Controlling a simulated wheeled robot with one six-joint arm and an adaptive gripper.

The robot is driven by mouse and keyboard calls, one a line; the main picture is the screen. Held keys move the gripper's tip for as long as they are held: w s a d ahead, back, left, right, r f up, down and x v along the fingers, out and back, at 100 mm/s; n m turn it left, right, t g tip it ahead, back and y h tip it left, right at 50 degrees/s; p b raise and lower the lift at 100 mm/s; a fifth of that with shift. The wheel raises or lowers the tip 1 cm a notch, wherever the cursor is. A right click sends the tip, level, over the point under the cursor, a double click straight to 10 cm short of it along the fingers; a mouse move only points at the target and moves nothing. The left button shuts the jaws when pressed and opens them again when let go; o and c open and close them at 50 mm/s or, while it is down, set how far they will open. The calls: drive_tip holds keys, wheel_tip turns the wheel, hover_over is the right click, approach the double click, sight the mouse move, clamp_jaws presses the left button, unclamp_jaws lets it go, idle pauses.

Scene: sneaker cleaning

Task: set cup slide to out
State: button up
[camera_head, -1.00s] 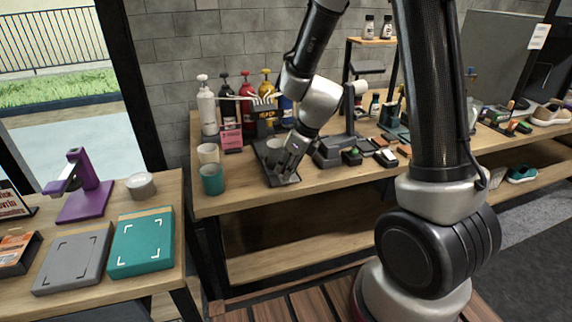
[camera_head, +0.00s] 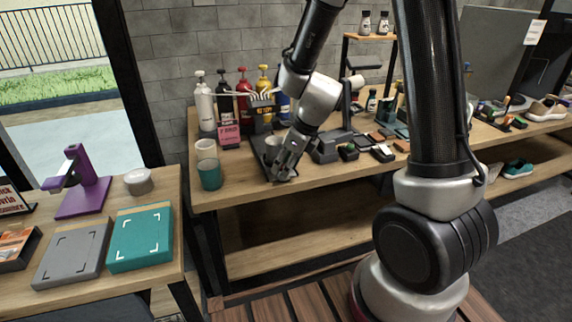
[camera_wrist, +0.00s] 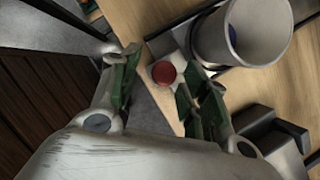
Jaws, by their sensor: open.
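The cup slide is a dark narrow tray (camera_head: 259,150) at the front of the left part of the long workbench. A grey cup (camera_head: 273,142) stands on it, and this cup shows large in the wrist view (camera_wrist: 243,28). A round red knob (camera_wrist: 163,72) on a pale square base sits at the slide's near end. My gripper (camera_head: 281,173) is low over that end and hides it in the head view. In the wrist view my gripper (camera_wrist: 160,82) is open, with green-padded fingers either side of the knob. Whether they touch it cannot be told.
A teal cup (camera_head: 210,174) and a pale cup (camera_head: 206,149) stand left of the slide. Pump bottles (camera_head: 244,100) and a pink sign (camera_head: 229,136) are behind. A dark stand base (camera_head: 331,148) is close on the right.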

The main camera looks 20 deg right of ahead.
drive_tip(key=v, duration=1.2)
drive_tip(key=s+d+r+n+h, duration=0.1)
drive_tip(key=s+d+r+n, duration=0.2)
drive_tip(key=s+n, duration=0.3)
drive_tip(key=s+d+r+n+h, duration=0.1)
drive_tip(key=s+d+r+n, duration=0.3)
drive_tip(key=s+n, duration=0.3)
drive_tip(key=s+d+r+n+t+h, duration=0.1)
drive_tip(key=s+d+r+n, duration=0.2)
drive_tip(key=n, duration=1.1)
drive_tip(key=s+d, duration=0.1)
drive_tip(key=s, duration=0.2)
drive_tip(key=shift+s+r, duration=0.15)
drive_tip(key=shift+r, duration=0.15)
